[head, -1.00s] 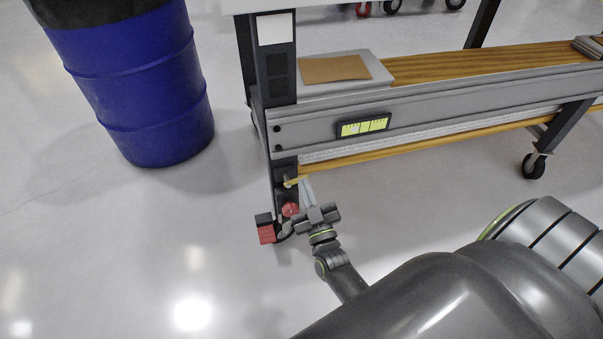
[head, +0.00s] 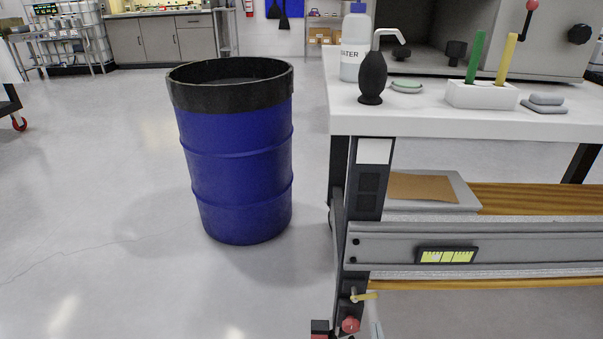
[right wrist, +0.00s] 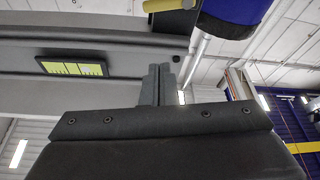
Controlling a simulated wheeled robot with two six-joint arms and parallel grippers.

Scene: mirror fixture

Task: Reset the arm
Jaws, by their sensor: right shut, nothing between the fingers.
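My right gripper (right wrist: 160,88) is shut and empty in the right wrist view, its two grey fingers pressed together. Close by on that leg are a yellow-handled valve (head: 364,297) and a red knob (head: 350,325). The yellow handle also shows at the top of the right wrist view (right wrist: 178,4). The rest of my right arm is out of the head view. My left gripper is in neither view.
A white-topped bench (head: 450,122) stands at right, with a bottle (head: 355,50), a black bulb (head: 372,75) and a grey rail (head: 385,246) with a yellow gauge (head: 447,256). A blue drum (head: 240,170) stands left of it.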

